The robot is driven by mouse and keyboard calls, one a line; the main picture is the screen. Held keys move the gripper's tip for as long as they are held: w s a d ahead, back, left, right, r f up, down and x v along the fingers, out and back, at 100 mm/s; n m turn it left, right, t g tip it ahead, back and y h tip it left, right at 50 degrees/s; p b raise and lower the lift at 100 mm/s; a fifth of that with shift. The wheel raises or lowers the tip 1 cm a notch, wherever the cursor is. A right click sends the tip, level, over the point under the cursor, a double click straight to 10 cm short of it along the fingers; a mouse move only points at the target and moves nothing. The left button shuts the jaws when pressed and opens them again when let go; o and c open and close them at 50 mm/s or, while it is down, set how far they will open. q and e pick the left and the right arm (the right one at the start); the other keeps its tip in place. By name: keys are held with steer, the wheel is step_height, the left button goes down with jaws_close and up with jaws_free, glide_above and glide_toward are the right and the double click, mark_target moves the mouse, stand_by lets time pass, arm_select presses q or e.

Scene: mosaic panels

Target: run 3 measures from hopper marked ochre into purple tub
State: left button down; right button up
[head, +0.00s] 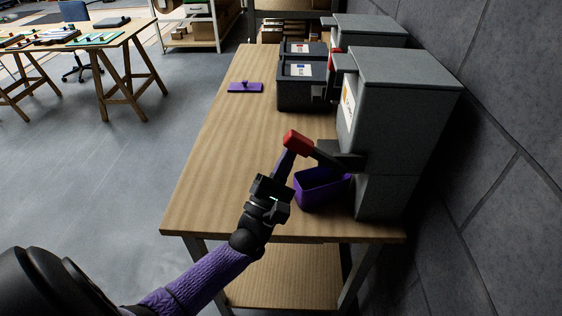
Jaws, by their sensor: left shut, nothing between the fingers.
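The near grey hopper (405,110) stands at the right of the bench, against the wall. Its side label (348,103) is white with an orange-yellow mark, seen at a steep angle. A dark lever with a red grip (298,143) sticks out from it to the left. The open purple tub (322,200) stands on the bench below the hopper's outlet; its contents cannot be made out. My left gripper (287,161) is shut, its fingertips at or just under the red grip; I cannot tell if they touch. My right gripper is not in view.
A second grey hopper (370,27) stands behind the first. Two dark bins (301,96) with white labels stand beside the hoppers. A flat purple piece with a knob (245,87) lies on the wooden bench (215,150). The bench's left half is mostly clear.

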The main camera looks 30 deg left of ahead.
mark_target(297, 140)
arm_select(q)
steer(key=r+m+g+h+p, duration=0.1)
steer(key=m+p, duration=0.1)
steer(key=p, duration=0.1)
steer(key=d+r+m+g+h+p, duration=0.1)
steer(key=r+m+p, duration=0.1)
steer(key=p, duration=0.1)
steer(key=w+r+m+g+h+p, duration=0.1)
steer(key=r+m+h+p, duration=0.1)
steer(key=m+p, duration=0.1)
steer(key=shift+d+r, duration=0.2)
steer(key=shift+d, duration=0.15)
steer(key=d+m+g+p, duration=0.1)
steer(key=p, duration=0.1)
steer(key=w+r+m+g+p, duration=0.1)
steer(key=p, duration=0.1)
steer(key=d+r+m+g+h+p, duration=0.1)
steer(key=m+p, duration=0.1)
steer(key=shift+w+d+r+p, duration=0.2)
steer(key=shift+w+d+p, duration=0.15)
steer(key=shift+p, duration=0.05)
steer(key=shift+w+d+r+m+g+p, duration=0.1)
steer(key=shift+w+d+m+g+p, duration=0.25)
steer(key=shift+d+p, duration=0.25)
steer(key=shift+w+d+r+m+g+p, duration=0.1)
steer(key=shift+w+d+m+g+p, duration=0.25)
steer(key=shift+d+p, duration=0.2)
